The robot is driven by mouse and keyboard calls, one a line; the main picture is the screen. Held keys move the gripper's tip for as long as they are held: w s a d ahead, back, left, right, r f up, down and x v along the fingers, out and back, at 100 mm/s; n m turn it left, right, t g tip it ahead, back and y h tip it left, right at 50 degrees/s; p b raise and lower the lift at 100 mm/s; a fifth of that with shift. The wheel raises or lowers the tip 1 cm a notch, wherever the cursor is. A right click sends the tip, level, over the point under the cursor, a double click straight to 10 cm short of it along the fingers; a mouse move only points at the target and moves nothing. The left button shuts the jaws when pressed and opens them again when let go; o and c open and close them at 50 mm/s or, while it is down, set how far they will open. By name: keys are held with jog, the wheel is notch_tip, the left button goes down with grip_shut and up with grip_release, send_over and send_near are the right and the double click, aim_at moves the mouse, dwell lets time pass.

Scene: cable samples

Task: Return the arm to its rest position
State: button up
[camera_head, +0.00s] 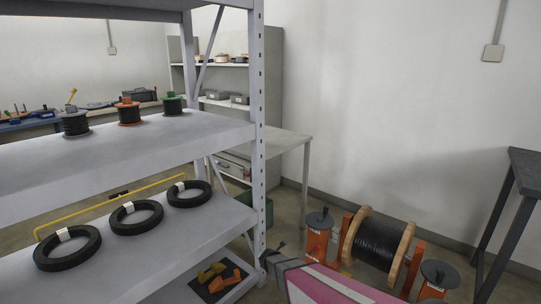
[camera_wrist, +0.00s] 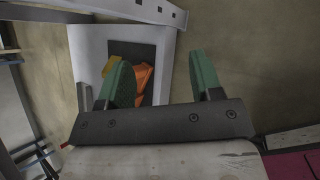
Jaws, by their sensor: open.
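My gripper (camera_wrist: 158,68) shows in the wrist view with its two green fingers wide apart and nothing between them. Beyond the left finger, lower down, lie orange pieces (camera_wrist: 145,78) on a dark mat on the pale bottom shelf (camera_wrist: 88,42); that finger partly covers them. In the head view my pink and grey arm comes in at the bottom centre, right of the shelf's front post, apart from the goods on the shelf.
The grey shelving (camera_head: 257,120) holds three small spools on its upper board and three black cable rings (camera_head: 136,214) below. Orange and yellow pieces (camera_head: 222,275) lie at the bottom. A large cable drum (camera_head: 378,242) stands on the right; a dark table (camera_head: 524,163) is at the right edge.

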jog(key=s+d+r+m+g, duration=0.8)
jog(key=s+d+r+m, duration=1.2)
jog(key=m, duration=0.8)
jog(key=shift+s+d+r+m+g+h, duration=0.25)
jog(key=shift+s+d+m+g+h, duration=0.05)
jog(key=shift+s, duration=0.05)
